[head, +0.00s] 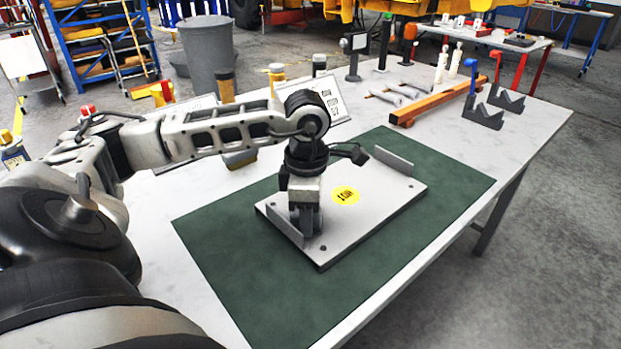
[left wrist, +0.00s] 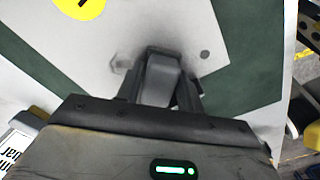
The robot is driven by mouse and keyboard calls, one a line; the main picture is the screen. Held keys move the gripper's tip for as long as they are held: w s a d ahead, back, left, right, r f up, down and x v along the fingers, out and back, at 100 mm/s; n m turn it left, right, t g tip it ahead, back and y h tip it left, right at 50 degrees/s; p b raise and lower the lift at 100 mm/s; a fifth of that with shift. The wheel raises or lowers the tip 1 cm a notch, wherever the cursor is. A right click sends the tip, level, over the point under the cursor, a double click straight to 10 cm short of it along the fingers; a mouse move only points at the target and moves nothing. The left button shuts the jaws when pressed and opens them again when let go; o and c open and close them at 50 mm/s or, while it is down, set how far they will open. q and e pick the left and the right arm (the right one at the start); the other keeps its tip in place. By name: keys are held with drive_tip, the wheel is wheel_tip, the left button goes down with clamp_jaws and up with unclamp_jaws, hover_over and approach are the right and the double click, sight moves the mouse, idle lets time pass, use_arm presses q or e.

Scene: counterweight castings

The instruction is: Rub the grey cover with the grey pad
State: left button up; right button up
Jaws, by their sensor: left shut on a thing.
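The grey cover (head: 377,205) is a flat plate with a round yellow label (head: 345,195) and upright lips at two opposite ends. It lies on a green mat (head: 235,270). My left gripper (head: 305,222) points down over the near left end of the cover, beside the lip there. It is shut on the grey pad, a small block that shows between the fingers in the left wrist view (left wrist: 160,80). The pad is at the cover's surface; I cannot tell if it touches. Dark smudges show on the cover around it. My right gripper is not in view.
Behind the mat stand a sign (head: 328,97) and several bottles and jars. An orange wooden bar (head: 434,101), grey rods and dark V-blocks (head: 483,116) lie at the back right. The mat right of and in front of the cover is clear.

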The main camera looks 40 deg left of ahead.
use_arm(q)
drive_tip(key=shift+s+f, duration=0.15)
drive_tip(key=shift+f, duration=0.05)
wheel_tip(320, 180, up, 6)
drive_tip(key=p, duration=0.4)
drive_tip(key=shift+r, duration=0.2)
drive_tip(key=shift+f, duration=0.1)
drive_tip(key=shift+r+p, duration=1.05)
drive_tip(key=shift+r, duration=0.5)
